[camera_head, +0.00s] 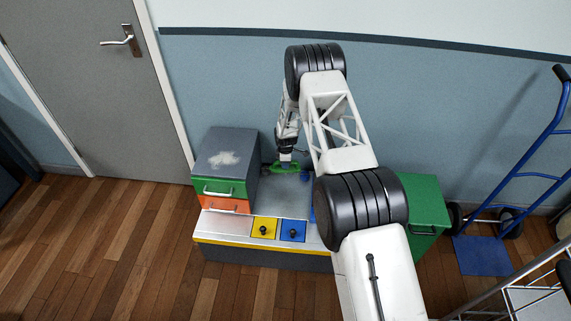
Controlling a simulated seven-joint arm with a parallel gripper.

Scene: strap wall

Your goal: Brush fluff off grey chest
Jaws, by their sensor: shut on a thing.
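The grey chest (241,149) stands at the left end of the low bench, with a green drawer front above an orange one, each with a pale handle. A patch of whitish fluff (222,161) lies on its grey top, near the middle. My gripper (286,160) is to the right of the chest, pointing down at the back of the bench. It is shut on a small green thing (287,168), which may be the brush. Its bristles cannot be made out. The gripper is apart from the fluff. My arm hides part of the bench to the right.
The low bench (222,226) has a yellow panel (264,228) and a blue panel (293,230), each with a black knob. A green cabinet (424,202) stands at right, partly behind my arm. A blue hand truck (530,160) leans at far right. The wall is close behind.

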